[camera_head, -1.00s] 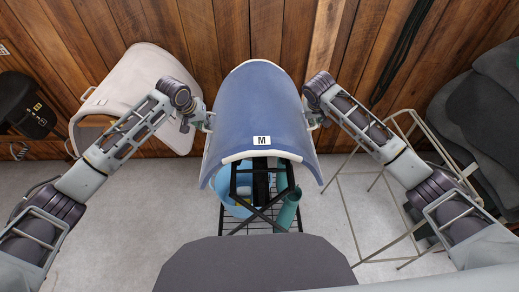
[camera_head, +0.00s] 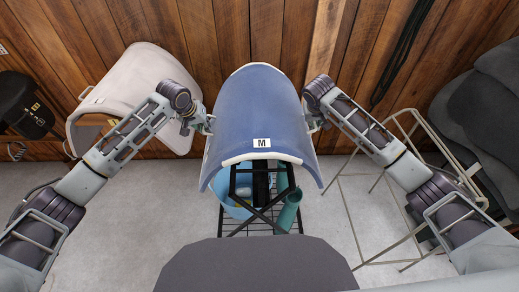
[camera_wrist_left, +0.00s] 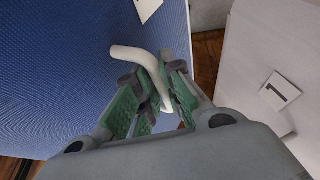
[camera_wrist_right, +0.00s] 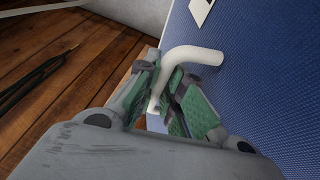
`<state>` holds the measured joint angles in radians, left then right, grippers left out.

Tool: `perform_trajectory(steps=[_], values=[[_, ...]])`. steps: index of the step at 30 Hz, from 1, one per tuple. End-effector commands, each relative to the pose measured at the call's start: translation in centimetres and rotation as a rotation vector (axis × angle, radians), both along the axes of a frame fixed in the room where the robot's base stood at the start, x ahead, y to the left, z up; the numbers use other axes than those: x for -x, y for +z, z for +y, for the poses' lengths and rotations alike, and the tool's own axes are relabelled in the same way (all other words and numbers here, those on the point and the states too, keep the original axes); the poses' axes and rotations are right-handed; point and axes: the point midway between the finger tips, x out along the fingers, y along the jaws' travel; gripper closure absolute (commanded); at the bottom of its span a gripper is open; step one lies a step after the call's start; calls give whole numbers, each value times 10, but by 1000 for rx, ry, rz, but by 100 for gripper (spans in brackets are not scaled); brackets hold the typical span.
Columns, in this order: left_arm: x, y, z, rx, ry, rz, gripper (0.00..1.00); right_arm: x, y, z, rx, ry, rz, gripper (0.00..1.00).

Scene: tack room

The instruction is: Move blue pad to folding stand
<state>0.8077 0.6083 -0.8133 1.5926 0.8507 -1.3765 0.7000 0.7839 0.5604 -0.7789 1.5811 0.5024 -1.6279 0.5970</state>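The blue pad (camera_head: 258,110), curved like a saddle and marked "M", sits over a black rack (camera_head: 262,190) in the middle of the head view. White handles stick out from its two sides. My left gripper (camera_head: 207,124) is at its left side; in the left wrist view its green-padded fingers (camera_wrist_left: 160,92) close around a white handle (camera_wrist_left: 135,55). My right gripper (camera_head: 316,124) is at its right side; in the right wrist view its fingers (camera_wrist_right: 168,98) close around the other handle (camera_wrist_right: 190,55). A bare metal-frame folding stand (camera_head: 345,200) is at the right.
A white curved pad (camera_head: 135,75) stands on the left. Dark grey pads (camera_head: 485,105) are piled at the far right. A blue bucket (camera_head: 228,195) and a teal item (camera_head: 289,210) sit in the black rack. A wooden wall (camera_head: 280,35) is behind.

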Motion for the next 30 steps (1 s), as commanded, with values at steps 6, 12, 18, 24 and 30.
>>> perform_trajectory(steps=[6, 12, 18, 24, 30], values=[[0, 1, -1, 1, -1, -1, 69, 0, 1, 0, -1, 1, -1, 69], [0, 1, -1, 2, -1, -1, 69, 0, 1, 0, 0, 0, -1, 69], [1, 4, 0, 2, -1, -1, 69, 0, 1, 0, 0, 0, 0, 69], [7, 18, 3, 2, 0, -2, 69, 0, 0, 0, 0, 0, 0, 69], [17, 43, 8, 2, 0, -3, 69, 0, 1, 0, 0, 0, 0, 69]])
